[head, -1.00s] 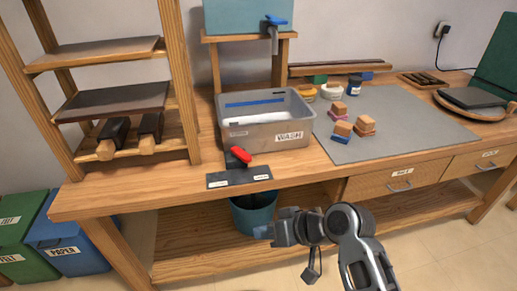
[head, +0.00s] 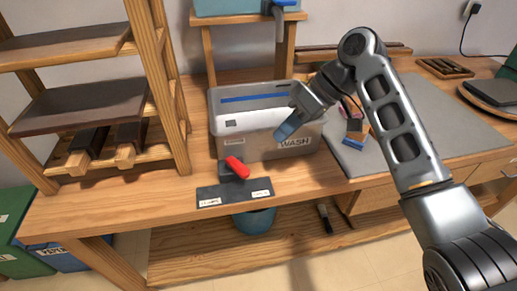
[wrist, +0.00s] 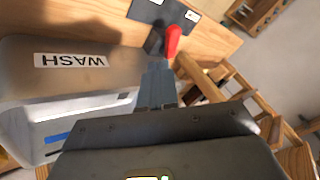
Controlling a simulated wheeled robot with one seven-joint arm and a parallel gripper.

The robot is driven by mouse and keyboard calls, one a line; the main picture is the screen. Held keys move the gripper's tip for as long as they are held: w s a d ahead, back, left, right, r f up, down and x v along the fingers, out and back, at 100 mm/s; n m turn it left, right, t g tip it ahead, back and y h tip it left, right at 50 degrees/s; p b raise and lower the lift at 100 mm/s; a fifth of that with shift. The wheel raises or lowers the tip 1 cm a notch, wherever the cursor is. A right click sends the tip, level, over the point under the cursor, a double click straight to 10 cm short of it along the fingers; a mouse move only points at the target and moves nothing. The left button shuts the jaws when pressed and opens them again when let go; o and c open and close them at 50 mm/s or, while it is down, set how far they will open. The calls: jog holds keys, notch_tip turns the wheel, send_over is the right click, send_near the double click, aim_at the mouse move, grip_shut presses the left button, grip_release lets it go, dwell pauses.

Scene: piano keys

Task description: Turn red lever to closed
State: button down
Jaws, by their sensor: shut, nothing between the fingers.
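The red lever (head: 238,168) stands on a dark plate (head: 236,190) at the table's front edge, in front of the WASH tub. Its red handle slants toward the lower right, on the side of the right-hand label. The plate has two white labels, too small to read. My gripper (head: 283,130) is shut and empty, in the air by the front wall of the tub, right of the lever and apart from it. In the wrist view the shut fingers (wrist: 158,82) point toward the lever (wrist: 173,40) and its plate (wrist: 150,12); the handle appears just beyond the fingertips.
The grey WASH tub (head: 265,148) stands right behind the lever. A wooden shelf rack (head: 172,90) rises at the left. My arm hides part of the grey mat (head: 450,120) and blocks on it. A blue bucket (head: 254,221) is under the table. The table left of the plate is clear.

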aim_at(237, 168)
jog(key=x, duration=1)
jog(key=shift+p, duration=0.35)
jog(key=shift+s, duration=0.1)
